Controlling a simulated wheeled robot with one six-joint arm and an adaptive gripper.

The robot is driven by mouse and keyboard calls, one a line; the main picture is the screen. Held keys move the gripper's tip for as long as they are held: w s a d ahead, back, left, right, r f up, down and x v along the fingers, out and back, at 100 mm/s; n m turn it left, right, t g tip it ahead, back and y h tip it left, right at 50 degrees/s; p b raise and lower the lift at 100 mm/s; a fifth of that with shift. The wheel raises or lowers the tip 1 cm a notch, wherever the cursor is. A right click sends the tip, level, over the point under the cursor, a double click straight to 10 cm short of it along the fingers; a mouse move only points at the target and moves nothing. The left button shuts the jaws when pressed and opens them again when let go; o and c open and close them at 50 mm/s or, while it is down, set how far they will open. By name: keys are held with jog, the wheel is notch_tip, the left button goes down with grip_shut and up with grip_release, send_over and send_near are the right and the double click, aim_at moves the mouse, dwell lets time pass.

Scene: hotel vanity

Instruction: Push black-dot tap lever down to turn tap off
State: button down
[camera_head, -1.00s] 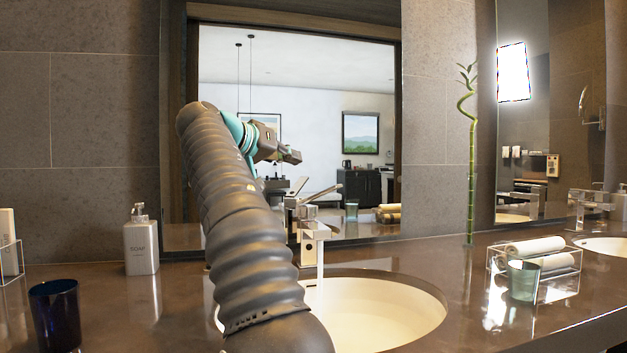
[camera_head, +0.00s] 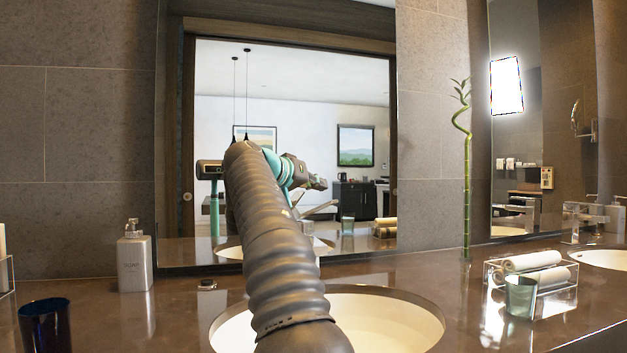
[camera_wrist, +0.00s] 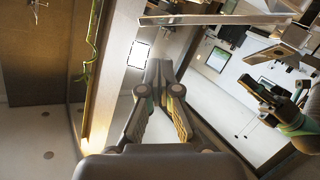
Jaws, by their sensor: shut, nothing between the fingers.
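My gripper (camera_head: 318,183) is shut and empty, raised at the end of my arm in front of the mirror. In the wrist view its two fingers (camera_wrist: 160,72) meet at the tips. The chrome tap is mostly hidden behind my arm in the head view. A slanted lever (camera_head: 320,208) shows just right of my arm, below the gripper; I cannot tell if it is real or reflected. In the wrist view a long chrome bar (camera_wrist: 205,19), probably the lever, lies at the top, apart from the fingers. No black dot is discernible. The basin (camera_head: 395,318) is below.
A soap bottle (camera_head: 134,258) and dark blue cup (camera_head: 45,326) stand left. A clear rack of rolled towels (camera_head: 532,262), a green glass (camera_head: 520,296) and a bamboo stalk (camera_head: 467,190) stand right. The mirror (camera_head: 290,70) is close behind.

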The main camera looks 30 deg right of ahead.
jog(key=shift+s+d+f+b, duration=0.1)
jog(key=shift+s+f+b, duration=0.15)
jog(key=shift+f, duration=0.45)
jog(key=shift+s+d+f+b, duration=0.15)
jog(key=shift+s+f, duration=0.15)
jog(key=shift+f, duration=0.35)
jog(key=f+m+b, duration=0.1)
jog(key=b, duration=0.1)
jog(key=s+f+m+b, duration=0.1)
jog(key=f+b, duration=0.1)
jog(key=b, duration=0.1)
jog(key=s+f+m+t+b, duration=0.1)
jog(key=b, duration=0.1)
jog(key=shift+d+f+y+b, duration=0.35)
jog(key=shift+y, duration=0.05)
